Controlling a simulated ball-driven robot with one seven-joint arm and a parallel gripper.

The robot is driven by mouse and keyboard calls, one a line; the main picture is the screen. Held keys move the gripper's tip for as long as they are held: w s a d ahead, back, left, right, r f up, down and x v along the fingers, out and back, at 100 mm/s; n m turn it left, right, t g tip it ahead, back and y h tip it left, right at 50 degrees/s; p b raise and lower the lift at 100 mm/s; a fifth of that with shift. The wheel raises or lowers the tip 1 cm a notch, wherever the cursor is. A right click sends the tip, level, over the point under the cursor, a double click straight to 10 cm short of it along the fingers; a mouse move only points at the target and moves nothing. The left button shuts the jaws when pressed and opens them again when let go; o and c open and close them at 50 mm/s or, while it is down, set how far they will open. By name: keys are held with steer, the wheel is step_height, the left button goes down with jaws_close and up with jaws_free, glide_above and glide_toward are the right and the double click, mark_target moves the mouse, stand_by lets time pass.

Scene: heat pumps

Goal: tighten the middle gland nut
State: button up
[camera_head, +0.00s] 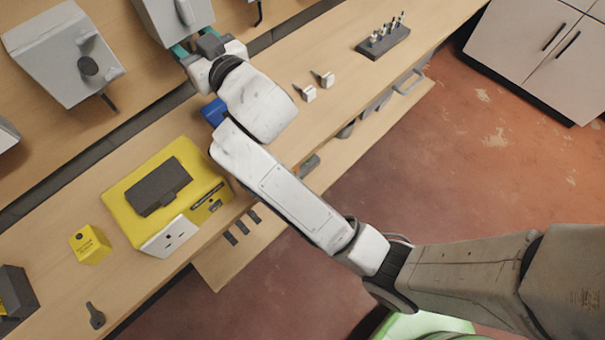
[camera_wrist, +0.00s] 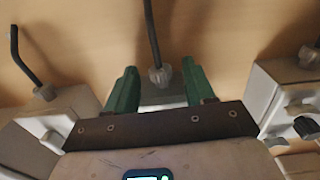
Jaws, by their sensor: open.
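In the wrist view, the middle gland nut (camera_wrist: 160,78) is a small grey nut with a dark cable rising from it. It lies between the two green fingers of my gripper (camera_wrist: 159,66), which are open, with a visible gap on both sides. In the head view, my gripper (camera_head: 194,48) is at the lower edge of the middle grey box (camera_head: 173,15) on the wooden back panel. The gland nut there is hidden behind my gripper. My palm covers most of the middle box in the wrist view.
A left grey box (camera_head: 62,60) and a right box flank the middle one; the wrist view shows their gland nuts (camera_wrist: 46,92) (camera_wrist: 308,55). A yellow case (camera_head: 150,190), a yellow block (camera_head: 90,245), a blue object (camera_head: 214,111) and a dark rack (camera_head: 383,41) stand on the bench.

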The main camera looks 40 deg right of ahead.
steer(key=shift+a+f+m+h+b, duration=0.15)
steer(key=shift+f+m+h+b, duration=0.2)
steer(key=shift+h+b, duration=0.45)
